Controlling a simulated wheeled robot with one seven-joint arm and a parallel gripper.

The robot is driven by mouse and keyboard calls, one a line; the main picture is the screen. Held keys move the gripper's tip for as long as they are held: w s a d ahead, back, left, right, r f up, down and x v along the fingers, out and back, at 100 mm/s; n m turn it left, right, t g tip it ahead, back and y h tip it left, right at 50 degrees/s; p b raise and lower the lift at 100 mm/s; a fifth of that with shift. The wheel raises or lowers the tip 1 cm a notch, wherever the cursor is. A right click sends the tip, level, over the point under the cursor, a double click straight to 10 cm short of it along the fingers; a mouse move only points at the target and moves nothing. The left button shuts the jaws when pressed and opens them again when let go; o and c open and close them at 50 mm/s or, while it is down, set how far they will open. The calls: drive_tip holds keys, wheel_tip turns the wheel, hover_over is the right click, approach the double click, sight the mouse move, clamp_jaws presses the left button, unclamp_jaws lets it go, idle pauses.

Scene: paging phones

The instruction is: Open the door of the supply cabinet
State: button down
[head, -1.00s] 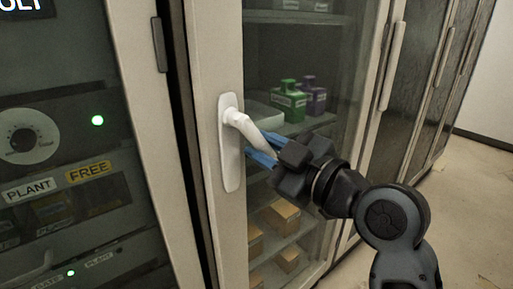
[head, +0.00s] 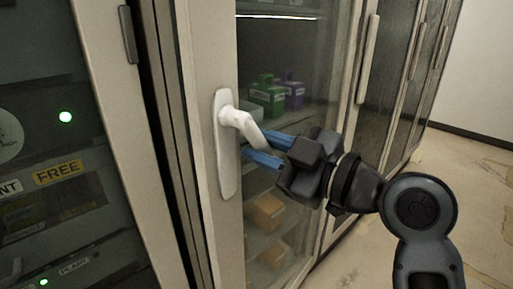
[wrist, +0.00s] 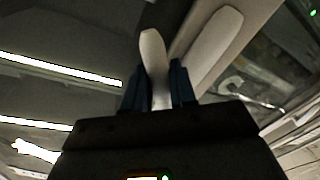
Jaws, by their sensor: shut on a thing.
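The supply cabinet's glass door (head: 207,60) has a pale frame and stands in the middle of the head view, slightly ajar. Its white handle has a tall plate (head: 225,165) and a lever (head: 250,130) that slants down to the right. My gripper (head: 262,150) has blue fingers and is shut on the lever, coming from the right. In the wrist view the pale lever (wrist: 153,55) stands between my dark fingers, with the handle plate (wrist: 215,50) beside it. The lever's end is partly hidden by my fingers.
Behind the glass are a green box (head: 267,95), a purple box (head: 293,93) and brown cartons (head: 267,212) on shelves. A dark equipment rack (head: 50,130) stands close at left. More cabinet doors (head: 400,90) continue at right. Open floor (head: 480,190) lies at far right.

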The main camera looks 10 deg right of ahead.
drive_tip(key=shift+s+d+n+g+y+b, duration=0.2)
drive_tip(key=shift+s+d+b, duration=0.1)
drive_tip(key=shift+s+d, duration=0.4)
drive_tip(key=shift+s+d+n+g+y+b, duration=0.1)
drive_tip(key=shift+s+d+n+y+b, duration=0.15)
drive_tip(key=shift+s+d, duration=0.4)
drive_tip(key=shift+w+d, duration=0.15)
drive_tip(key=shift+n+g+y, duration=0.65)
drive_tip(key=shift+g, duration=0.25)
drive_tip(key=shift+b+v, duration=0.7)
drive_tip(key=shift+v, duration=2.15)
drive_tip(key=shift+n+g+y, duration=0.5)
drive_tip(key=shift+n+g, duration=0.1)
drive_tip(key=shift+g, duration=0.2)
drive_tip(key=shift+b+v, duration=0.5)
drive_tip(key=shift+v, duration=2.3)
drive_tip(key=shift+w, duration=0.15)
drive_tip(key=shift+d, duration=0.1)
